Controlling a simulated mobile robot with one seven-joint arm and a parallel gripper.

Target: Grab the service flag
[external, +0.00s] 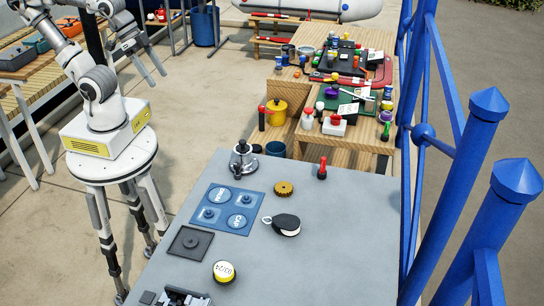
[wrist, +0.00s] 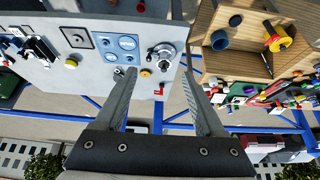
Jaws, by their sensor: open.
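No object carries a readable "service flag" label. The round yellow-rimmed piece with a white face marked "03/24" (external: 224,271) lies near the front of the grey table (external: 330,261); it shows at left in the wrist view (wrist: 71,62). A small upright red piece (external: 322,169) stands at the table's far right, also in the wrist view (wrist: 160,90). I cannot tell which is the flag. My gripper (external: 159,81) is open and empty, raised well left of and above the table; its fingers spread in the wrist view (wrist: 158,74).
The grey table also holds a chrome winch (external: 243,160), a blue panel (external: 227,208), a brass disc (external: 284,188), a black pulley block (external: 286,225) and a dark square plate (external: 189,242). Blue rails (external: 451,125) border its right side. Cluttered wooden benches (external: 340,138) stand behind.

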